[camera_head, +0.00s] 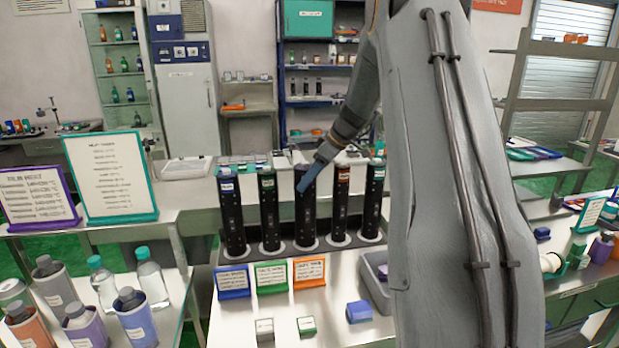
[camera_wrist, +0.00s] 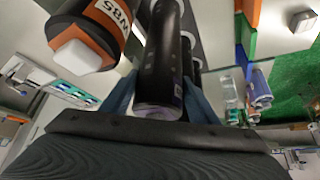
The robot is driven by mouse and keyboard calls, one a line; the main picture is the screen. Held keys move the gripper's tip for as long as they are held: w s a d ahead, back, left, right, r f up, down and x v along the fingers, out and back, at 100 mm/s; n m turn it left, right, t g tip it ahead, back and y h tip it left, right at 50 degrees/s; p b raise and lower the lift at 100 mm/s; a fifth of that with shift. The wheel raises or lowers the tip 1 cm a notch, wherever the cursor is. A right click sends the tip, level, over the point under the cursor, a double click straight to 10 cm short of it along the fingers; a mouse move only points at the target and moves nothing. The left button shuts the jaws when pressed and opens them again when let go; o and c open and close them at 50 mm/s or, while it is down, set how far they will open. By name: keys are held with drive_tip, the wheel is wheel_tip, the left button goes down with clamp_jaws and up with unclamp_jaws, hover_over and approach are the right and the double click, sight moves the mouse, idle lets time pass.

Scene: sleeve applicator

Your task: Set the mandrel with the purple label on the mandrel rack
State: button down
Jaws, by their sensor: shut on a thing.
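The mandrel with the purple label (camera_wrist: 175,60) is a black cylinder between the fingers of my gripper (camera_wrist: 160,100) in the wrist view. Its purple-edged end faces the wrist camera. In the head view my gripper (camera_head: 306,182) is shut on the top of this middle mandrel (camera_head: 305,215). The mandrel looks upright, in line with its neighbours, with its foot at a pale ring of the mandrel rack (camera_head: 322,245). I cannot tell whether it bears fully on the rack. My fingers hide its label in the head view.
Close on both sides stand black mandrels with blue (camera_head: 233,215), green (camera_head: 269,212), orange (camera_head: 341,205) and teal (camera_head: 373,203) labels. Blue, green and orange cards (camera_head: 309,272) stand in front. A grey bin (camera_head: 377,285) and a blue box (camera_head: 360,312) lie nearer.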

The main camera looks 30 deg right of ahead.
drive_tip(key=shift+f, duration=0.25)
drive_tip(key=c, duration=0.7)
unclamp_jaws()
drive_tip(key=shift+r, duration=0.1)
drive_tip(key=b+v, duration=0.5)
drive_tip(key=v, duration=0.7)
drive_tip(key=s+a+f+m+g+h, duration=0.1)
drive_tip(key=s+a+f+m, duration=0.1)
drive_tip(key=s+a+f, duration=0.5)
drive_tip(key=s+a+f+m+g+h, duration=0.1)
drive_tip(key=s+a+f+m+g, duration=0.15)
drive_tip(key=a+f, duration=0.5)
drive_tip(key=s+a+f+m, duration=0.1)
drive_tip(key=s+a+f, duration=0.1)
drive_tip(key=s, duration=0.4)
drive_tip(key=s+a+f+m+h, duration=0.1)
drive_tip(key=s+a+f, duration=0.2)
drive_tip(key=s+a, duration=0.2)
drive_tip(key=s+a+f+m+h, duration=0.1)
drive_tip(key=s+a+f, duration=0.2)
drive_tip(key=s, duration=0.4)
drive_tip(key=shift+a, duration=0.6)
drive_tip(key=shift+m, duration=0.25)
